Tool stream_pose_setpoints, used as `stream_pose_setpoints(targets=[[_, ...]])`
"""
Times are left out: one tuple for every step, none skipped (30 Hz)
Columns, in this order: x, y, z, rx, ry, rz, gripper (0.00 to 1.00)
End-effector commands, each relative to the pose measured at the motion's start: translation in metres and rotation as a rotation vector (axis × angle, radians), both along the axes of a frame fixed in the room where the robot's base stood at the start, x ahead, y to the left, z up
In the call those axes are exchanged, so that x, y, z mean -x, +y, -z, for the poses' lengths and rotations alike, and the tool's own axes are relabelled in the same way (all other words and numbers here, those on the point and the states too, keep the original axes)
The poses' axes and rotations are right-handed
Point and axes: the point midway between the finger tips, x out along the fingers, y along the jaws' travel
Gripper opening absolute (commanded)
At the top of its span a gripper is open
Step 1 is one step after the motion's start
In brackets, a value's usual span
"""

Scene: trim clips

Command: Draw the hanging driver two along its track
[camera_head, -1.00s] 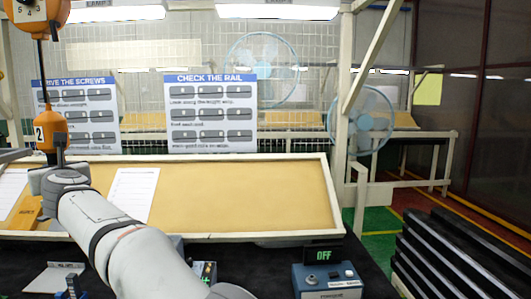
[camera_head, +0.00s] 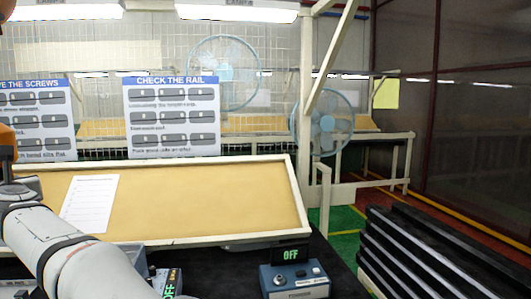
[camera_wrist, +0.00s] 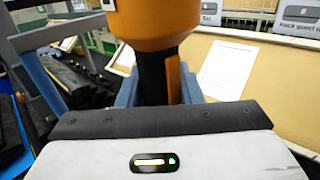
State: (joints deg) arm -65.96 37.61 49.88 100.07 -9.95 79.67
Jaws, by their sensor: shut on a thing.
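The orange driver (camera_head: 6,142) is cut off by the left edge of the head view, so its number and most of its body are hidden there. In the wrist view its orange body (camera_wrist: 157,22) hangs upright close in front of my wrist, with a dark lower part. My gripper (camera_wrist: 157,92) is shut around this driver, with a blue-grey finger on each side. In the head view my gripper (camera_head: 12,185) is at the left edge, just below the orange part. The track above the driver is not visible.
A sloped tan board (camera_head: 215,200) with a white sheet (camera_head: 90,203) lies ahead. A blue control box (camera_head: 296,281) reads OFF. Stacked black rails (camera_head: 425,255) stand at right. A "CHECK THE RAIL" sign (camera_head: 172,117) hangs on the mesh behind, near a fan (camera_head: 325,122).

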Motion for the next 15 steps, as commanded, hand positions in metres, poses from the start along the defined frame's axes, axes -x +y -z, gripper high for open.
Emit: stream_pose_setpoints(targets=[[-0.0001,0.0001,0.0005,0.0,0.0,0.0,0.0],[-0.0001,0.0001,0.0005,0.0,0.0,0.0,0.0],[-0.0001,0.0001,0.0006,0.0,0.0,0.0,0.0],[-0.0001,0.0001,0.0006,0.0,0.0,0.0,0.0],[-0.0001,0.0001,0.0006,0.0,0.0,0.0,0.0],[-0.0001,0.0001,0.0006,0.0,0.0,0.0,0.0],[-0.0001,0.0001,0.0007,0.0,0.0,0.0,0.0],[-0.0001,0.0001,0.0007,0.0,0.0,0.0,0.0],[-0.0001,0.0001,0.0007,0.0,0.0,0.0,0.34],[-0.0001,0.0001,0.0007,0.0,0.0,0.0,0.36],[-0.0001,0.0001,0.0007,0.0,0.0,0.0,0.39],[-0.0001,0.0001,0.0007,0.001,0.001,0.0,0.42],[-0.0001,0.0001,0.0007,0.001,0.001,0.0,0.45],[-0.0001,0.0001,0.0007,0.001,0.001,0.0,0.47],[-0.0001,0.0001,0.0007,0.001,0.001,0.0,0.5]])
